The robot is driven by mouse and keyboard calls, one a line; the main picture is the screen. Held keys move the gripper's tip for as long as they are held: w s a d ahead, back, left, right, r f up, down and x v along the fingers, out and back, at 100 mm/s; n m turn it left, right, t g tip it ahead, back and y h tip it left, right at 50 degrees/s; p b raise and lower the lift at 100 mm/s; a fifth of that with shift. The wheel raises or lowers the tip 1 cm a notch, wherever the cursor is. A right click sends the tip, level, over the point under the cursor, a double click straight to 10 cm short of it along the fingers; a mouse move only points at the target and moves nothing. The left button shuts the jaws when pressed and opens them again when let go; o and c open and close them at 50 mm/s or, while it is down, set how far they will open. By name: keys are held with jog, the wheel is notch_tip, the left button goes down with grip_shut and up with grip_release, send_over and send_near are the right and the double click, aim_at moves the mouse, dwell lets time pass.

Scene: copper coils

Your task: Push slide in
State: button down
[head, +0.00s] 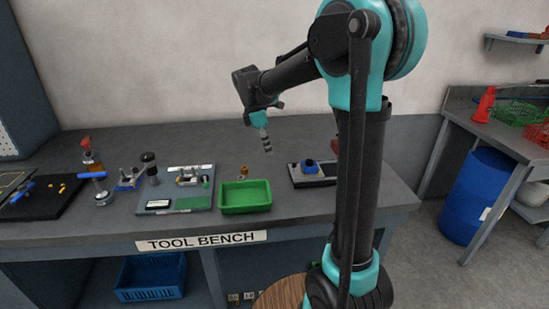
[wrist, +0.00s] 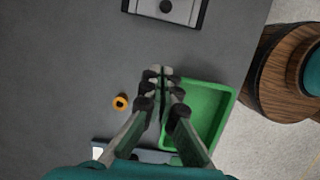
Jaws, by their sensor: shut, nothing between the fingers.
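I cannot make out for certain which part is the slide. My gripper (head: 267,150) is shut and empty, pointing down above the bench, left of the fixture and apart from it. In the wrist view the closed fingers (wrist: 160,72) lie over the green tray's edge.
The green tray (head: 245,209) stands at the bench's front. A small orange ring-like piece (wrist: 120,102) lies beside it. A grey board with devices (head: 189,204), red and blue-handled tools and a black mat (head: 50,209) fill the left. Bare bench (wrist: 60,60) lies between tray and fixture.

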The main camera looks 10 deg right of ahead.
aim_at(319, 170)
jog(key=x, duration=0.9)
jog(key=shift+f, duration=0.25)
jog(key=d, duration=0.2)
jog(key=shift+d+r, duration=0.15)
jog(key=shift+d, duration=0.9)
jog(key=d, duration=1.2)
jog(key=shift+d, duration=0.2)
jog(key=shift+a, duration=0.1)
